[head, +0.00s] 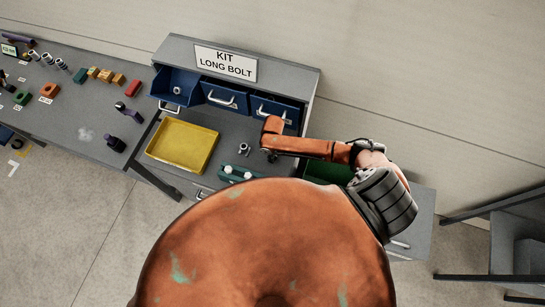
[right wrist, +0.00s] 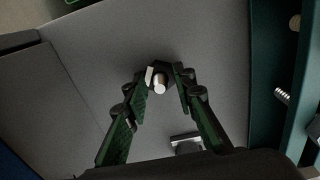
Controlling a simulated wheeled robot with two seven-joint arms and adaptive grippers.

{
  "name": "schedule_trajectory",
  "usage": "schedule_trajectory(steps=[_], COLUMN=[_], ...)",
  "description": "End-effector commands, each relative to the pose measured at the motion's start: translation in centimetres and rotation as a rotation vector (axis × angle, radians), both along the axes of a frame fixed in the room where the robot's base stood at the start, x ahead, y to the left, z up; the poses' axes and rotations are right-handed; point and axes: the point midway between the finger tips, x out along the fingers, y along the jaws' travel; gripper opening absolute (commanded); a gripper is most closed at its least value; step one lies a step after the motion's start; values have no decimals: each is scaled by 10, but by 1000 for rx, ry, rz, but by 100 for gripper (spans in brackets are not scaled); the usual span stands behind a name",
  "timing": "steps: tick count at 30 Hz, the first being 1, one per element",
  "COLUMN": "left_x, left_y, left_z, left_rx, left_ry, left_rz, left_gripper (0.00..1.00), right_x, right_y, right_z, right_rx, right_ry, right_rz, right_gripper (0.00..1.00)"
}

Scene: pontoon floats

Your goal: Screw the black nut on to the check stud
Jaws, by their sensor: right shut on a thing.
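My right gripper (right wrist: 161,80) is shut on a dark nut (right wrist: 166,69), one finger on each side of it. A silver round stud end (right wrist: 159,84) shows at the nut, pointing towards the camera. I cannot tell how far the nut sits on it. In the head view, my right arm reaches in from the right over the grey bench, and its gripper is mostly hidden behind the arm, near a small dark part (head: 271,156). My left gripper is not in view.
A yellow tray (head: 160,153) lies on the bench, with small silver hardware (head: 243,149) to its right. Blue drawers (head: 226,96) stand behind under a "KIT LONG BOLT" sign (head: 226,63). A green tray (head: 326,168) is beside my arm. A side table (head: 62,108) holds several coloured parts.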

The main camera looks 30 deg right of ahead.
Motion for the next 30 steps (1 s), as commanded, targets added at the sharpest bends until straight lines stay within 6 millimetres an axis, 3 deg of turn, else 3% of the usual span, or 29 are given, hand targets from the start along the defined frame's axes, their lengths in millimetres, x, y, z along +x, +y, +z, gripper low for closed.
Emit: schedule_trajectory(steps=[9, 22, 23, 30], left_x=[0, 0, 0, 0], left_y=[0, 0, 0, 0], left_z=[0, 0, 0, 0], left_rx=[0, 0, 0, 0], left_ry=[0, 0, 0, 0], left_rz=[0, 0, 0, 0], left_gripper=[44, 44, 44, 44], right_x=[-3, -4, -4, -1], right_y=[-1, 1, 0, -1], right_z=[-2, -3, -3, -2], right_rx=[-2, -1, -4, -3], right_ry=[7, 10, 8, 3], right_rz=[-58, -833, -859, -842], right_gripper=[3, 3, 25, 38])
